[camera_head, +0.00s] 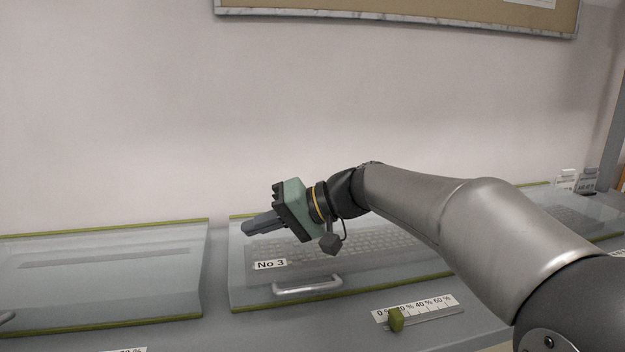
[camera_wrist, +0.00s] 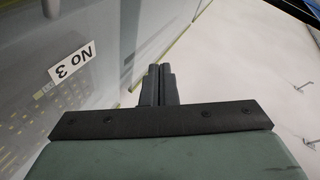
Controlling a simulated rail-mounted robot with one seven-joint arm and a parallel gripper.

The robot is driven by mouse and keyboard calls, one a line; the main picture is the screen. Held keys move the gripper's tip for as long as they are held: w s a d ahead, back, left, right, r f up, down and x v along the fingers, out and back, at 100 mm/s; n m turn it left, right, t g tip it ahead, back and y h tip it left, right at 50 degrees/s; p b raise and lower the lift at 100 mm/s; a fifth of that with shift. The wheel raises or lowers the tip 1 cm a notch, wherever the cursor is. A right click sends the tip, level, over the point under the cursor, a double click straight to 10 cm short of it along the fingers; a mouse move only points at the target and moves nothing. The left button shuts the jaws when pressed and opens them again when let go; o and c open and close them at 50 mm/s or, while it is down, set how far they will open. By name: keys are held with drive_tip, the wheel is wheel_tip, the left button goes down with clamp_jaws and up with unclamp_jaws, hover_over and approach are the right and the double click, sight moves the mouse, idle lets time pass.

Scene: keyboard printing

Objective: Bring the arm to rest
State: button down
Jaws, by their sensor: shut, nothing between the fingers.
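My gripper (camera_head: 262,224) is shut and empty. In the head view it hangs in the air over the left part of the glass cover labelled No 3 (camera_head: 350,285), its fingers pointing left. My arm reaches in from the lower right. In the wrist view the closed fingers (camera_wrist: 158,85) lie side by side with nothing between them. The No 3 label (camera_wrist: 72,62) shows at the left there, apart from the fingers.
Under the No 3 cover lies a keyboard (camera_head: 375,243); the cover has a handle (camera_head: 307,286). A green slider (camera_head: 396,320) sits near the low end of a percent scale (camera_head: 425,305). Another glass cover (camera_head: 100,275) stands at left. The wall behind is bare below a board (camera_head: 400,18).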

drive_tip(key=s+d+r+m+h+p, duration=0.2)
drive_tip(key=s+d+r+h+p, duration=0.4)
drive_tip(key=s+d+p, duration=0.5)
drive_tip(key=s+d+r+m+h+p, duration=0.2)
drive_tip(key=s+d+r+h+p, duration=0.5)
drive_tip(key=p, duration=1.7)
drive_tip(key=s+d+r, duration=0.2)
drive_tip(key=s+d, duration=0.3)
drive_tip(key=d, duration=0.2)
drive_tip(key=shift+s, duration=0.15)
